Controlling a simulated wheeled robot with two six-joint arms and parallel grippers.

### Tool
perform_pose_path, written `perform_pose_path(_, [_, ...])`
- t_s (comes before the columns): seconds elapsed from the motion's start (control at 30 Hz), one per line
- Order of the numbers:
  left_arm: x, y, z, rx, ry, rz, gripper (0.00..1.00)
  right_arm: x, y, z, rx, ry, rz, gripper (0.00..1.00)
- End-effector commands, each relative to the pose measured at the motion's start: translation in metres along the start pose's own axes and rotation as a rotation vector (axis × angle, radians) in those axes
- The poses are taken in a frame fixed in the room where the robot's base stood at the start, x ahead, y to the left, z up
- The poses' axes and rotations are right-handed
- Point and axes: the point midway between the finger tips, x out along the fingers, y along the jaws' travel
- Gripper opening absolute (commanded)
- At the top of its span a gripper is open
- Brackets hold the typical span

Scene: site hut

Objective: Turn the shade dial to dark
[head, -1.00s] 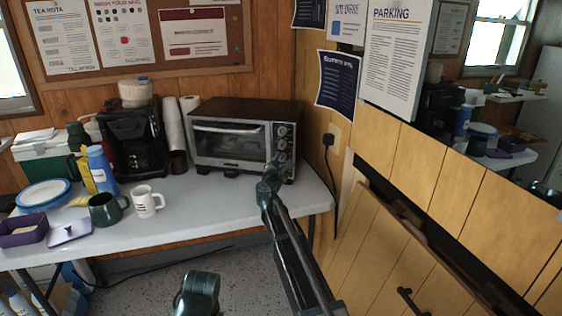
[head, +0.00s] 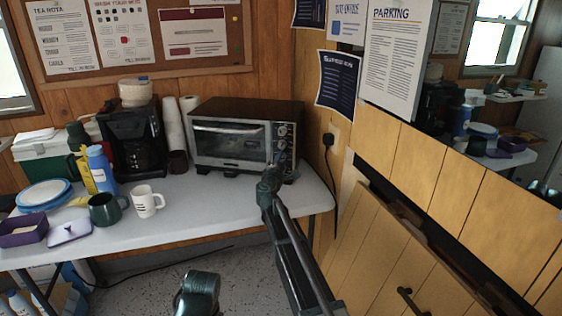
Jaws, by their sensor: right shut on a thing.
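The toaster oven (head: 232,143) stands at the back right of the white table, with a column of dials on the right of its front. The upper dials show clear of my arm. The lowest dial (head: 281,157) is at my right gripper (head: 280,167) and is partly hidden by it; I take it for the shade dial. My right gripper is shut on this dial. Its markings are too small to read, so I cannot tell its setting. My left gripper is not in view; only a dark link of my left arm shows at the bottom.
A coffee maker (head: 135,138) and paper cups stand left of the oven. A white mug (head: 147,201) and a green mug (head: 105,208) are near the table's (head: 200,213) front edge. A wooden wall with a socket (head: 328,139) is close on the right.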

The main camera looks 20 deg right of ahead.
Motion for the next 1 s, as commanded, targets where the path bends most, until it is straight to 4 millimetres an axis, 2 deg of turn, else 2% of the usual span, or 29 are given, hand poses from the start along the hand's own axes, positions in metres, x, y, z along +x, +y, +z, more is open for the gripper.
perform_pose_path(0.33, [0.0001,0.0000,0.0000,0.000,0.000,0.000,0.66,-0.0003,-0.0004,0.0004,0.006,-0.001,-0.001,0.00])
perform_pose_path(0.37, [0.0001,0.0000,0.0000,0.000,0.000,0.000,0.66,-0.0003,-0.0004,0.0004,0.006,-0.001,-0.001,0.38])
perform_pose_path(0.5, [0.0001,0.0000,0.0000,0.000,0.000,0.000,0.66,-0.0002,-0.0003,0.0003,0.005,-0.001,-0.001,0.63])
perform_pose_path(0.53, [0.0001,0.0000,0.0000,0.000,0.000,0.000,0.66,-0.0002,-0.0003,0.0003,0.005,-0.001,-0.001,0.66])
perform_pose_path(0.83, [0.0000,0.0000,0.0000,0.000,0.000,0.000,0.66,0.0000,-0.0001,0.0001,-0.010,0.000,0.000,0.66])
perform_pose_path(1.0, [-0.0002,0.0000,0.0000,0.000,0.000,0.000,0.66,0.0000,0.0002,-0.0001,-0.116,0.000,0.000,0.66])
